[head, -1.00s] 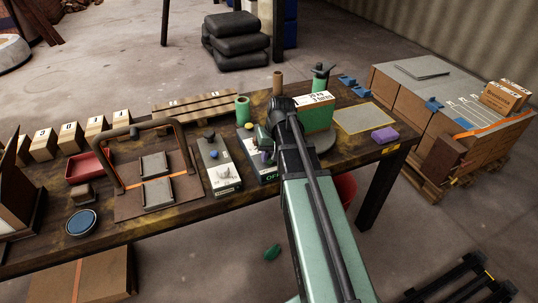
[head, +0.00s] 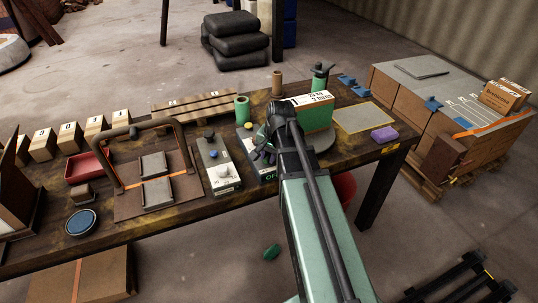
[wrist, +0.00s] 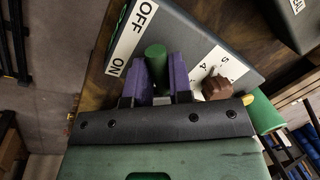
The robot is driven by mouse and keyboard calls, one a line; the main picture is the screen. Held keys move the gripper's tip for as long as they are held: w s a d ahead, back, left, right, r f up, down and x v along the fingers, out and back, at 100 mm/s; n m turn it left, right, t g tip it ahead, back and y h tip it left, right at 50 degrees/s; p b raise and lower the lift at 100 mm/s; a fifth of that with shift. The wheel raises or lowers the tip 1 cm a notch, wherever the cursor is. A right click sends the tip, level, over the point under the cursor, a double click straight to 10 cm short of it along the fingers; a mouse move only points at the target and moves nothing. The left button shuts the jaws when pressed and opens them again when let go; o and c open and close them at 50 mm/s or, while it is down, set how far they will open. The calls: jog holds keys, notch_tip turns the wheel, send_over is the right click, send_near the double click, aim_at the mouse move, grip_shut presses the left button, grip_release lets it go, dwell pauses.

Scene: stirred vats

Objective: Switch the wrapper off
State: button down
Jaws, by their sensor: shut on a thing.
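A dark grey control box (wrist: 205,45) carries white OFF and ON labels and a green lever (wrist: 155,60). My gripper (wrist: 158,72), with purple fingers, is shut on the green lever, one finger on each side. The lever's position between ON and OFF is hard to read. A brown knob (wrist: 216,88) sits to the right on a lettered white plate. In the head view my gripper (head: 264,150) is low over the control box (head: 267,174), mostly hidden by my arm.
Left of the control box is another grey panel (head: 217,165) with a knob and a white plate. A green cylinder (head: 242,108) stands close behind. A purple block (head: 384,134) and yellow-edged mat (head: 364,117) lie to the right. A bent brown frame (head: 105,165) stands left.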

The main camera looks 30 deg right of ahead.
dwell(0.3)
jog(key=c, duration=1)
grip_release()
jog(key=shift+c, duration=0.2)
notch_tip(320, 180, up, 10)
jog(key=s+d+p, duration=0.1)
jog(key=p, duration=0.9)
jog(key=shift+s+d+r+p, duration=0.15)
jog(key=shift+s+r+p, duration=0.1)
jog(key=shift+s+p, duration=0.1)
